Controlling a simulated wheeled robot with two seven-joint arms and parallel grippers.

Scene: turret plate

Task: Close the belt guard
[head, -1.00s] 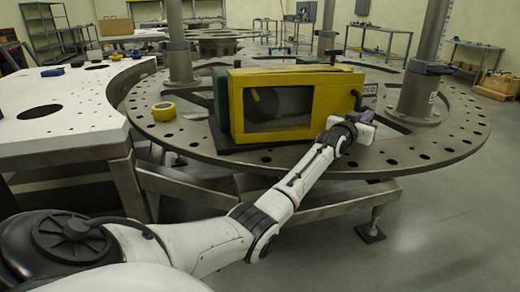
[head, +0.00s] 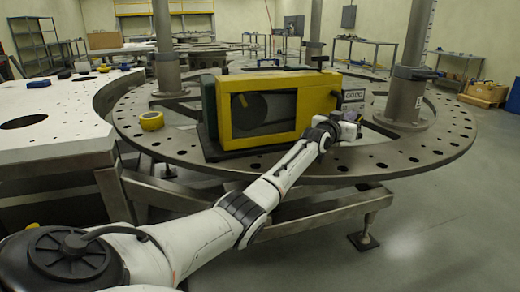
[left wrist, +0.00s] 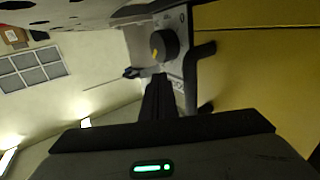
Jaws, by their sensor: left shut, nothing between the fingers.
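The yellow belt guard (head: 313,103), a frame with a dark window, stands across the front of the machine on the turret plate. In the left wrist view its yellow face (left wrist: 255,75) fills the right side, with a black bar handle (left wrist: 203,62) at its edge. I cannot tell whether a gap remains behind the guard. My left gripper (head: 350,127) is just off the guard's lower right corner. In the left wrist view its dark fingers (left wrist: 158,92) are together and empty, near the handle; contact is unclear. My right gripper is out of view.
A grey control box (head: 353,98) stands right of the guard; its black knob (left wrist: 165,45) shows in the left wrist view. A yellow tape roll (head: 151,121) lies on the round holed plate (head: 420,150). A steel post (head: 408,80) rises at right.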

